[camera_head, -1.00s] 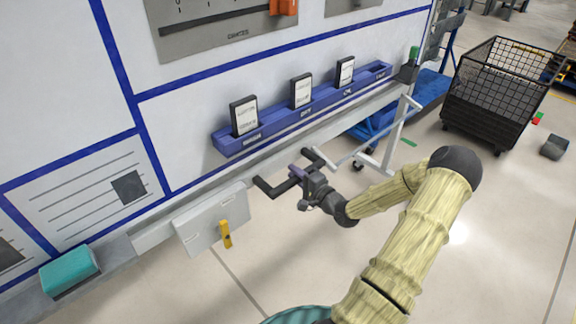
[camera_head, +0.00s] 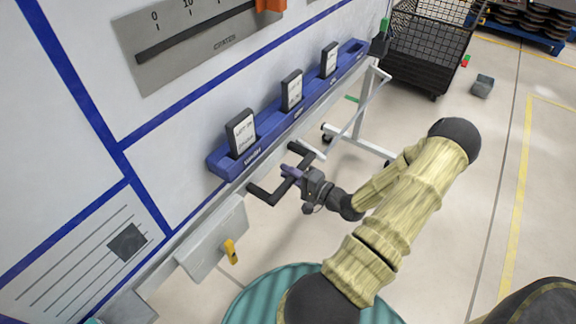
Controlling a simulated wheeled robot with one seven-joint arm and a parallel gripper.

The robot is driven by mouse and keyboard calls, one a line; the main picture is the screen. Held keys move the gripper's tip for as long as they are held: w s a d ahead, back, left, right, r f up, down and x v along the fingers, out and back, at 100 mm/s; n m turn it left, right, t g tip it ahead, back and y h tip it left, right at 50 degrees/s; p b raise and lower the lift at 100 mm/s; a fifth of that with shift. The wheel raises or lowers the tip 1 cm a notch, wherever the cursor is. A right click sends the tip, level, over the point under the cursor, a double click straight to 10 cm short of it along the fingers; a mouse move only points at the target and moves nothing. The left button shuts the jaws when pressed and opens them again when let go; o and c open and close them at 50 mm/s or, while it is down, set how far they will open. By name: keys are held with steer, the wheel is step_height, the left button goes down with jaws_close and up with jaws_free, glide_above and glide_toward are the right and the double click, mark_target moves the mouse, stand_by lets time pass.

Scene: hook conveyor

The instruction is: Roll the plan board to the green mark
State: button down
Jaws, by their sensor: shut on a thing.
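The plan board (camera_head: 82,150) is a large white panel with blue lines that fills the left of the view. It stands on a white wheeled frame (camera_head: 358,143) with dark castors. A dark handle (camera_head: 262,194) sticks out from its lower edge. My gripper (camera_head: 294,174) is shut on this handle. A green strip (camera_head: 352,98) shows on the floor behind the frame's leg; I cannot tell whether it is the whole green mark.
A black mesh cart (camera_head: 425,45) stands at the top, beyond the board's far end. A grey block (camera_head: 482,86) and a small red-green item (camera_head: 465,61) lie on the floor. The floor right of my arm is largely clear, with a yellow line (camera_head: 517,215).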

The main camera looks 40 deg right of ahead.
steer(key=shift+s+a+f, duration=0.2)
steer(key=shift+s+a, duration=0.1)
steer(key=shift+s, duration=0.05)
steer(key=c, duration=1.3)
jaws_free()
steer(key=shift+d+r, duration=0.1)
steer(key=shift+d, duration=0.1)
steer(key=p+v, duration=0.1)
steer(key=v, duration=1.6)
steer(key=shift+s+p, duration=0.15)
steer(key=shift+p, duration=0.2)
